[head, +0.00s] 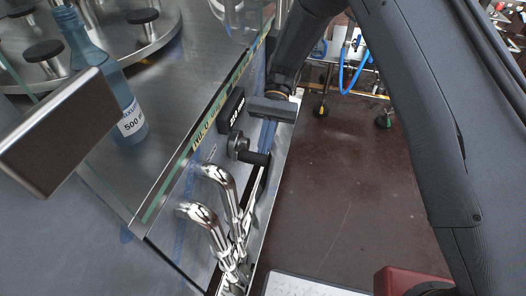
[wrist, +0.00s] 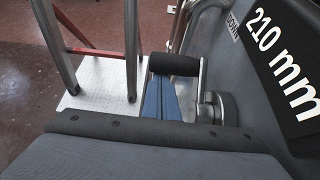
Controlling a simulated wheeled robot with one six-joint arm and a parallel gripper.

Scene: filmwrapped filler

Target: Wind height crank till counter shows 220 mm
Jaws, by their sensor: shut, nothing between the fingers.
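The counter (wrist: 283,65) is a black box on the machine's side and reads 210 mm in the wrist view. It also shows in the head view (head: 231,108), where its figures are small. The height crank has a round hub (wrist: 219,109), a metal arm (wrist: 203,80) and a black handle (wrist: 174,64) that sticks out from the panel. In the head view the handle (head: 257,158) is below the counter. My gripper (wrist: 161,84) has blue fingers, shut and empty. The fingertips are right by the handle; I cannot tell whether they touch it.
Bent chrome pipes (head: 222,190) stand out from the panel below the crank. A blue bottle (head: 100,75) stands on the metal machine top behind a clear guard. Brown floor (head: 340,190) lies open at right.

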